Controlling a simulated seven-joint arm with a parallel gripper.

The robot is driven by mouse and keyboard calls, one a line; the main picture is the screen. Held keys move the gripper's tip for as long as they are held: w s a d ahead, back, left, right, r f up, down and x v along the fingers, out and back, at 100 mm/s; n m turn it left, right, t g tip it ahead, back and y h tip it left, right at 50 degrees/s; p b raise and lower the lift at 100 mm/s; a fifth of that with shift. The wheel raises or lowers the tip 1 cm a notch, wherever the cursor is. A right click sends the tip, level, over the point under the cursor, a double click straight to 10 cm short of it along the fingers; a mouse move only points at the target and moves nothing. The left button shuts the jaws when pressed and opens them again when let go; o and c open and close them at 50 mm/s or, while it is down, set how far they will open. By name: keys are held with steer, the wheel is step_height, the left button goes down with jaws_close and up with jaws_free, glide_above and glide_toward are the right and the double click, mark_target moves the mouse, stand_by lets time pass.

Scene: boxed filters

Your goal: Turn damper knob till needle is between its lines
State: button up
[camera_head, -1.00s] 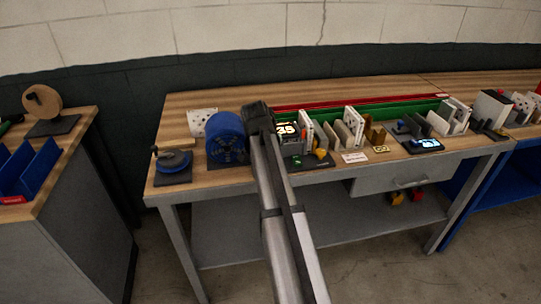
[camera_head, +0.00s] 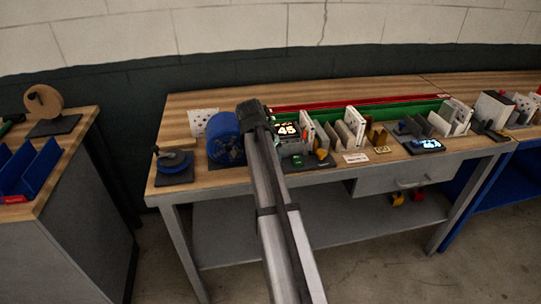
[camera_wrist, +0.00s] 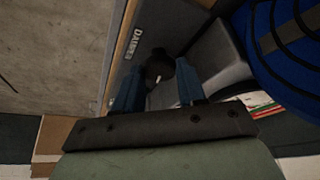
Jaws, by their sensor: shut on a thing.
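The damper knob (camera_wrist: 159,64) is dark and round with a small white mark, beside a panel label reading "DAMPER" (camera_wrist: 134,44) in the wrist view. My gripper (camera_wrist: 158,80) has its two blue fingers on either side of the knob and is shut on it. In the head view my gripper (camera_head: 253,113) and arm cover the knob, between the blue drum and a small lit display (camera_head: 287,130) that seems to read 45. I cannot make out a needle or its lines in either view.
A blue fan-like drum (camera_head: 225,150) stands close left of my gripper and shows in the wrist view (camera_wrist: 285,60). Right of the display are several upright filters (camera_head: 354,120) and a second lit display (camera_head: 424,145). Green and red rails run behind.

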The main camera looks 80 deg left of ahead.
steer(key=o, duration=1)
steer(key=shift+n, duration=0.3)
steer(key=n+g, duration=0.1)
steer(key=n, duration=0.1)
steer(key=n+y, duration=0.1)
steer(key=n, duration=0.2)
steer(key=shift+w+d+g, duration=0.15)
steer(key=shift+g, duration=0.25)
steer(key=n+g, duration=0.1)
steer(key=n, duration=0.1)
steer(key=n+g, duration=0.1)
steer(key=n, duration=0.2)
steer(key=shift+w+y, duration=0.2)
steer(key=shift+y, duration=0.2)
steer(key=v, duration=1.4)
steer(key=w+d+f+m, duration=0.1)
steer(key=w+d+f, duration=0.4)
steer(key=f, duration=0.5)
steer(key=w+d+f+m+h, duration=0.1)
steer(key=w+d+f, duration=0.4)
steer(key=f, duration=0.5)
steer(key=w+d+f+m, duration=0.1)
steer(key=w+d+f, duration=0.4)
steer(key=d+f, duration=0.3)
steer(key=shift+w+d+f+t+h, duration=0.15)
steer(key=shift+f+t+h, duration=0.05)
steer(key=shift+f, duration=0.6)
steer(key=shift+w+d+f+t+h, duration=0.1)
steer(key=shift+f+t+h, duration=0.1)
steer(key=shift+f, duration=0.6)
